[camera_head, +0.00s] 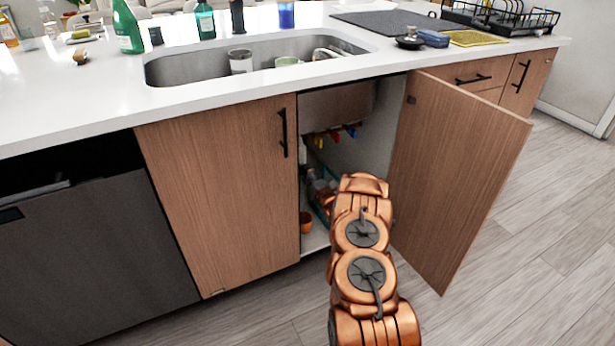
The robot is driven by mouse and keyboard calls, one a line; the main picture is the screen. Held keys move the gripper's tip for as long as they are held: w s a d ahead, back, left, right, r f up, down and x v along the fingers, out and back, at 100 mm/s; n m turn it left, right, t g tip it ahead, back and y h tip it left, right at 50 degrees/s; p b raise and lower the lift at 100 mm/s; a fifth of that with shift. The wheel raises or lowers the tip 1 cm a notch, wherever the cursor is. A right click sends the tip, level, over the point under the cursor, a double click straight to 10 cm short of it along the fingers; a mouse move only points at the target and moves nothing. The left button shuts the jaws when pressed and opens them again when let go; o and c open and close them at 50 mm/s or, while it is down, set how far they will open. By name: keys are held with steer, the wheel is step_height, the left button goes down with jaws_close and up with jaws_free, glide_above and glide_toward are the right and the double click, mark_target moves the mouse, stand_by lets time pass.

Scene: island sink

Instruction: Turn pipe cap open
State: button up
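My copper-coloured arm reaches into the open cabinet (372,148) under the sink. Its far end hides whatever lies behind it, and my gripper cannot be seen. Under the sink basin, small coloured parts (335,135) in yellow, red and blue sit in a row near the top of the opening. I cannot tell whether one of them is the pipe cap. No pipe cap can be made out clearly. A small orange cup-like thing (306,222) sits on the cabinet floor at the left edge of the opening.
The right cabinet door (458,170) stands wide open beside my arm. The left door (222,200) is shut. A green rack with bottles (318,188) stands inside, left of my arm. The sink (215,66) and white counter (75,105) are above. The floor (535,255) at right is clear.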

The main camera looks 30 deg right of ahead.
steer(key=shift+o, duration=0.4)
steer(key=shift+s, duration=0.1)
steer(key=s+a, duration=0.1)
steer(key=s, duration=1)
steer(key=shift+s, duration=0.4)
